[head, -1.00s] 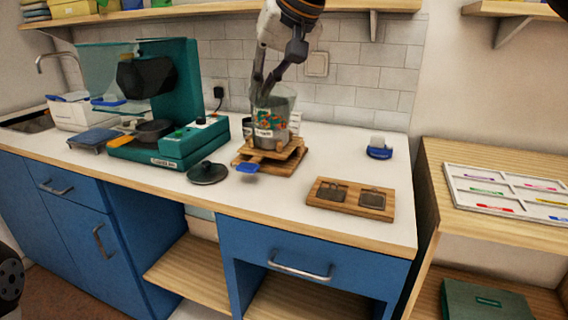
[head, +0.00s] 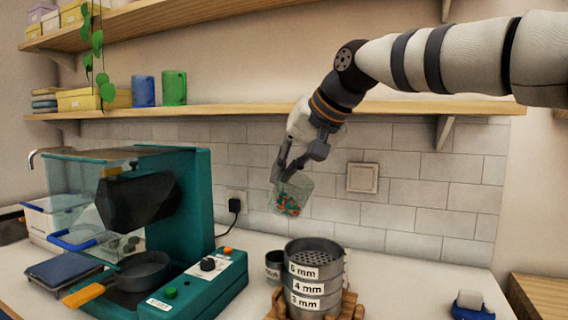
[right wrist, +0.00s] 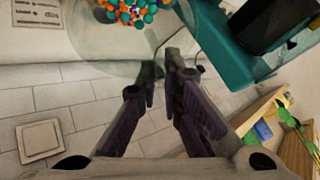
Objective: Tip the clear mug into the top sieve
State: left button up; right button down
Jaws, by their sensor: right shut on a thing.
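The clear mug (head: 300,187) hangs in the air above and slightly left of the sieve stack, with orange, green and other coloured beads (head: 287,205) low inside. It looks a little tilted. My right gripper (head: 283,174) is shut on the mug's side. In the right wrist view the mug (right wrist: 100,45) is at the top, with the fingertips (right wrist: 162,72) at its edge. The top sieve (head: 315,252) is round, grey and perforated, on sieves labelled 4 mm and 3 mm. It stands upright on a wooden base (head: 350,304). My left gripper is out of view.
A small grey cup (head: 273,265) stands left of the stack. A teal machine (head: 200,290) with a pan (head: 142,270) is further left. A shelf (head: 240,108) runs above my gripper. A blue-based object (head: 470,308) is at right, with clear counter between.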

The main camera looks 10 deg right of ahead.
jog(key=shift+f+t+y, duration=0.3)
jog(key=shift+t+y, duration=0.1)
jog(key=shift+s+d+f+y+p, duration=0.1)
jog(key=shift+d+y+p, duration=0.05)
jog(key=shift+y+p, duration=0.15)
jog(key=shift+s+d+m+t+y, duration=0.15)
jog(key=shift+d+m+t+y, duration=0.15)
jog(key=shift+t+y, duration=0.5)
jog(key=shift+s+d+t+y, duration=0.15)
jog(key=shift+d+t+y, duration=0.1)
jog(key=shift+t+y, duration=0.4)
jog(key=shift+s+d+f+m+t+y+b, duration=0.15)
jog(key=shift+d+m+t+y+b, duration=0.1)
jog(key=shift+m+t+y+b, duration=0.3)
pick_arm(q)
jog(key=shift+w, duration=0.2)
pick_arm(e)
jog(key=shift+s+r+n, duration=0.15)
jog(key=shift+r+n, duration=0.1)
jog(key=shift+r, duration=0.15)
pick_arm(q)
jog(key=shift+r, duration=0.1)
pick_arm(e)
jog(key=shift+d, duration=0.15)
jog(key=shift+f, duration=0.15)
